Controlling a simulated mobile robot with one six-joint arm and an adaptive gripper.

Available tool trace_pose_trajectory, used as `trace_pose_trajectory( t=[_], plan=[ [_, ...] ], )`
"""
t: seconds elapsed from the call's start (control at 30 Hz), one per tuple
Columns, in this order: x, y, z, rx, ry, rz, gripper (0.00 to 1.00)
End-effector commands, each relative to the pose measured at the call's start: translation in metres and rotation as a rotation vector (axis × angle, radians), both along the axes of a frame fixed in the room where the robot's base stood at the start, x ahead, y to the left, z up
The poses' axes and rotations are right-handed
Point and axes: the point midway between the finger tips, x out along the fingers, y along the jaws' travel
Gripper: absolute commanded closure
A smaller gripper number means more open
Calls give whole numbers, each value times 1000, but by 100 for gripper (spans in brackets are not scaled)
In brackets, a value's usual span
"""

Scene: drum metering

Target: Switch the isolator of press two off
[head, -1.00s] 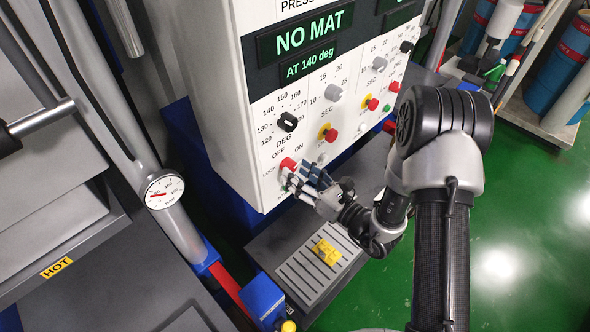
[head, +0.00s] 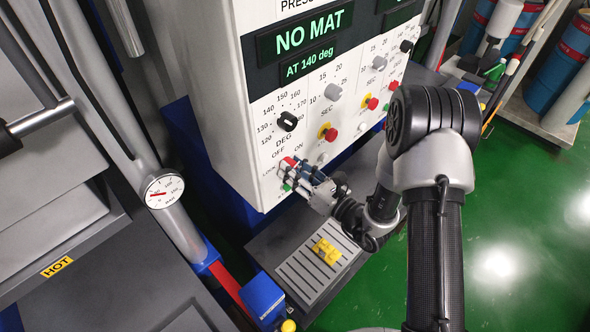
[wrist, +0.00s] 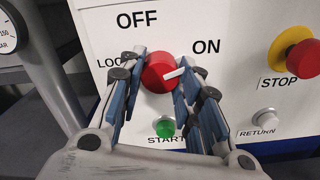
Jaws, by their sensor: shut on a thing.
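The red isolator knob (wrist: 157,74) is on the white panel (head: 215,100), among the labels OFF, ON and LOCK. Its white pointer is turned right and slightly up, toward ON, in the wrist view. My gripper (wrist: 166,78) is shut on the knob, with one blue-padded finger on each side. In the head view my gripper (head: 291,172) is at the panel's lower left corner and partly hides the knob. The panel's press number is cut off at the top.
The green start button (wrist: 165,128) is just below the knob. A yellow-ringed stop button (wrist: 303,58) and a return button (wrist: 265,116) are to the right. A yellow object (head: 326,251) lies on the slatted shelf below. A gauge (head: 164,191) is at left.

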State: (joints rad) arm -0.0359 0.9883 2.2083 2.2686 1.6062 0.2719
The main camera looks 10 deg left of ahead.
Motion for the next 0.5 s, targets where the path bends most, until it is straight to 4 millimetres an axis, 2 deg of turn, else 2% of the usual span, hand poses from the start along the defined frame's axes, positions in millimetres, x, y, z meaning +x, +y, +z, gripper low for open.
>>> trace_pose_trajectory(
  t=[0.17,0.5],
  plan=[
    [0,0,0,0,0,0,92],
    [0,0,-2,-36,-45,0,92]
  ],
)
